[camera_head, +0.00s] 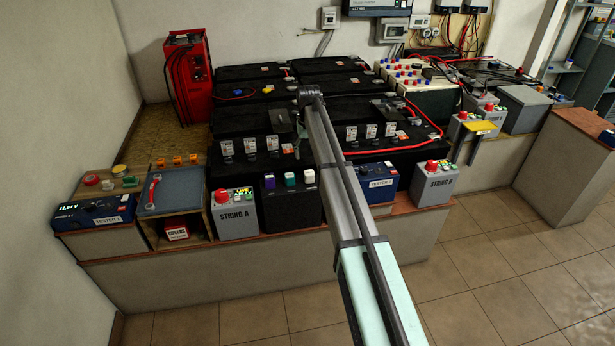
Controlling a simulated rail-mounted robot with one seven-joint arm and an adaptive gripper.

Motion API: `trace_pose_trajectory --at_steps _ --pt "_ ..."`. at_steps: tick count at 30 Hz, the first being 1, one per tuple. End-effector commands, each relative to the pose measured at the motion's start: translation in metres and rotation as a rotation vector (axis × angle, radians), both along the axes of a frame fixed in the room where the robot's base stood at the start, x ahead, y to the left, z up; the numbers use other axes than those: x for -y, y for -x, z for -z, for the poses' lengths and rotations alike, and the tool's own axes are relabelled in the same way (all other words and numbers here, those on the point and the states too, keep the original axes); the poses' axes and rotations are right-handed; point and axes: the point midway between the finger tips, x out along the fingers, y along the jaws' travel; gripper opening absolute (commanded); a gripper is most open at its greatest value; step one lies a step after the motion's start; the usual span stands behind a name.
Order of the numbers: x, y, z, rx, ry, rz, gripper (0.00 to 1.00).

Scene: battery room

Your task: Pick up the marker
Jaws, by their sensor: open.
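I cannot pick out a marker with certainty in the head view. A slim red item with a round head (153,188) lies on the blue-grey top of a small wooden stand (180,202) at the left; it is too small to tell what it is. My arm reaches from the bottom right up over the black batteries. My gripper does not show clearly; the arm itself hides the part beyond its far joint. Whatever lies behind the arm on the batteries is hidden too.
Black batteries (250,120) fill the middle of the bench. A tall red unit (188,75) stands at the back left. The tiled floor (490,260) at the right is clear.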

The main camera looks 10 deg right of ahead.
Motion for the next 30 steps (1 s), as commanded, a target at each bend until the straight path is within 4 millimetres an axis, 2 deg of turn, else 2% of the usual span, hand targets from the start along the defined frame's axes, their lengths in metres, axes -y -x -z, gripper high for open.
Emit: trace_pose_trajectory --at_steps 3,7,17,30 --pt "0.000 0.001 0.023 -0.002 0.000 0.000 0.71" --pt "0.000 0.000 0.043 -0.001 0.000 0.000 0.71" --pt "0.001 0.000 0.062 0.001 0.000 0.001 0.71" --pt "0.006 0.001 0.109 0.001 0.000 0.001 0.71"
